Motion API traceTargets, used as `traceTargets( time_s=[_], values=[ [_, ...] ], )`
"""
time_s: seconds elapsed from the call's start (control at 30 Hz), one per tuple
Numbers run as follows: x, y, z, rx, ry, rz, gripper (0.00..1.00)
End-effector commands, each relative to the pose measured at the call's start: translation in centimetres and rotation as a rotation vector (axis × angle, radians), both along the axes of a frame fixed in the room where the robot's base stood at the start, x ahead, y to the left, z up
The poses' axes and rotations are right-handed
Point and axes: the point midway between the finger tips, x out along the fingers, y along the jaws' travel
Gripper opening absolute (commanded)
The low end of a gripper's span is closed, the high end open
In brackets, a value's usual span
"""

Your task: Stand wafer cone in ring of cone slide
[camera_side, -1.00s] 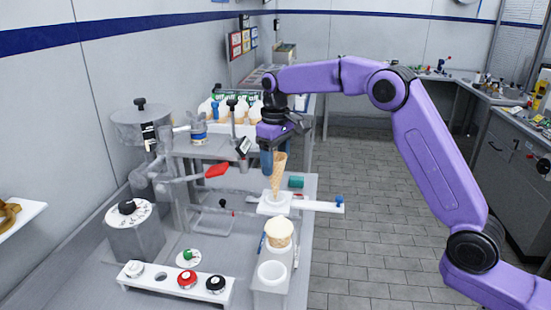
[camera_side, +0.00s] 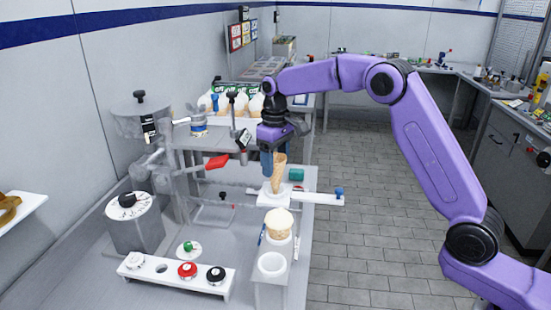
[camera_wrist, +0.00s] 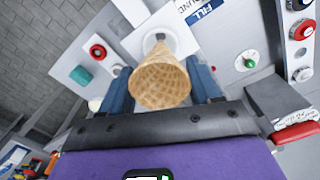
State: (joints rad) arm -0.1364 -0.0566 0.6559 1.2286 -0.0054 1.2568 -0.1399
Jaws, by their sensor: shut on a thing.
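The wafer cone (camera_side: 279,172) is upright, point down, in my gripper (camera_side: 268,163). In the wrist view the cone (camera_wrist: 160,82) shows its open mouth between the two blue fingers of my gripper (camera_wrist: 160,88), which is shut on it. The cone slide (camera_side: 315,199) is a white bar with a blue knob at its right end. The cone's tip is down at the slide's ring (camera_side: 275,198). The tip's lower end is hidden, and I cannot tell how deep it sits. In the wrist view the white slide (camera_wrist: 178,36) lies behind the cone.
A red-handled lever (camera_side: 217,162) is left of my gripper. A button panel (camera_side: 180,275) lies front left.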

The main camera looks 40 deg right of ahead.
Motion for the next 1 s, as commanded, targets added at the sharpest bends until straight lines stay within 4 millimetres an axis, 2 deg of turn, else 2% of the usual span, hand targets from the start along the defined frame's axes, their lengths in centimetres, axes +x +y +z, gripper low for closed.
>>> traceTargets(
  time_s=[1.0],
  values=[
    [0.0,0.0,-2.7,-0.001,0.002,0.000,0.51]
  ],
)
